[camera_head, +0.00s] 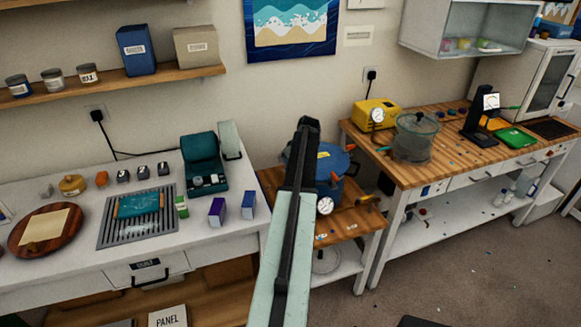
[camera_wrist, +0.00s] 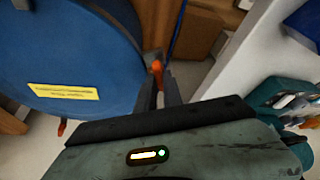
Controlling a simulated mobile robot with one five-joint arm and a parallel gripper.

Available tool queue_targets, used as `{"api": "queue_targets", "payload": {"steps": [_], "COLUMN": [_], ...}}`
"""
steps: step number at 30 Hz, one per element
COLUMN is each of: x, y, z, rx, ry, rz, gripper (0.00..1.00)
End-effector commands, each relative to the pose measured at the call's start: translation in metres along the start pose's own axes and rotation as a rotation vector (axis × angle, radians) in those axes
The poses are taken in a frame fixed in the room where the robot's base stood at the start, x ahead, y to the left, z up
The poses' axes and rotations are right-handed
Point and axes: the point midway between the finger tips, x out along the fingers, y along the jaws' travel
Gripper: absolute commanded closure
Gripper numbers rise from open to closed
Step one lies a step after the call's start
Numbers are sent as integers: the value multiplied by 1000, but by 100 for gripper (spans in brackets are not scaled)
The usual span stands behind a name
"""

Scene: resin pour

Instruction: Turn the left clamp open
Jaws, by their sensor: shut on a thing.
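The blue pressure pot (camera_head: 331,163) stands on a low wooden-topped stand, partly hidden behind my arm. Its blue lid (camera_wrist: 65,55), with a yellow label, fills the left of the wrist view. The left clamp (camera_wrist: 157,68) is a small orange handle at the lid's rim. My gripper (camera_wrist: 159,82) is shut on it, with a dark finger on each side. In the head view my gripper (camera_head: 308,125) reaches over the pot's left side, and the left clamp is hidden there. Another orange clamp (camera_head: 335,177) shows on the pot's front, and one (camera_head: 350,147) at its right.
A round gauge (camera_head: 325,205) sits at the pot's front. The white bench (camera_head: 60,270) at left holds a teal case (camera_head: 203,165) and small boxes. The wooden bench (camera_head: 440,165) at right holds a clear chamber (camera_head: 415,140). Floor at front right is mostly clear.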

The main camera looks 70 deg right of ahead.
Motion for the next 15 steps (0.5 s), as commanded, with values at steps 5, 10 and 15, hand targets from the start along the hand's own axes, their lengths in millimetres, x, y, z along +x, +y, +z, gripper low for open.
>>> {"api": "queue_targets", "payload": {"steps": [5,10,15], "x": [0,0,-8], "y": [0,0,0], "z": [2,2,0], "rx": [0,1,1], "ry": [-4,-2,-2], "rz": [-1,0,0], "gripper": [67,67,67]}}
